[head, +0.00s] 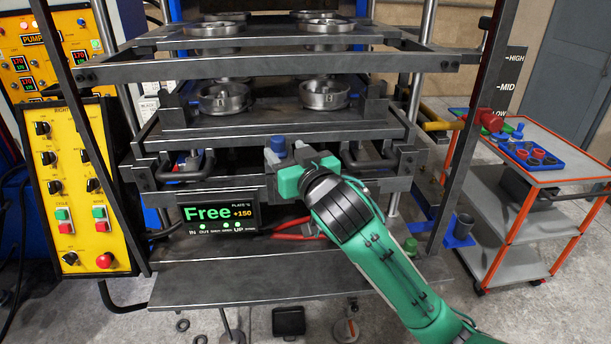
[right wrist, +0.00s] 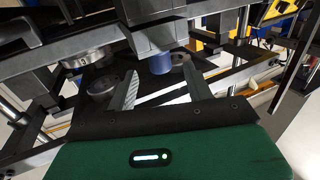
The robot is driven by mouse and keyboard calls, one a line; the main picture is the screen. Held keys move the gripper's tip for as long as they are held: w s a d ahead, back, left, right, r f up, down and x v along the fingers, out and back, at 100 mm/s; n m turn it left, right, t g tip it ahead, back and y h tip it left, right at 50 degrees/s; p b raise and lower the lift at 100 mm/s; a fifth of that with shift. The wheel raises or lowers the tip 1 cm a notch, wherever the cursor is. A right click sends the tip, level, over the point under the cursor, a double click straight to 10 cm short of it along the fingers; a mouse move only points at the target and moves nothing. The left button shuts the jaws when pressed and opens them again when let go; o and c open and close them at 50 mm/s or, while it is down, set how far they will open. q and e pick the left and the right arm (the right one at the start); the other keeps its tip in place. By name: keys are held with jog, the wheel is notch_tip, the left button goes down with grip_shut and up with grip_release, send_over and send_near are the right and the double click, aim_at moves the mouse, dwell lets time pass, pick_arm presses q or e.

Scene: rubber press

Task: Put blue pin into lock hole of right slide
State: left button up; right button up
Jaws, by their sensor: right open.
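The blue pin (head: 278,145) shows as a blue knob at the front of the press, near its middle. My right gripper (head: 286,155) is right beside it, its fingers partly hidden by my own wrist. In the right wrist view the blue pin (right wrist: 162,63) appears just beyond and between the two fingertips (right wrist: 160,85). The fingers are apart, and I see nothing held between them. The right slide's lock hole cannot be made out; my wrist and the press frame cover part of that area. My left gripper is not in view.
Press plates (head: 270,132) with round metal moulds (head: 325,94) stand above and behind the gripper. A dark display (head: 222,214) reads Free. A yellow control panel (head: 75,185) is at the left. A cart (head: 545,180) with a blue tray stands at the right.

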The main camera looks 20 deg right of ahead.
jog(key=s+p, duration=0.4)
jog(key=s, duration=0.4)
jog(key=shift+s+d, duration=0.35)
jog(key=shift+d, duration=0.05)
dwell(0.4)
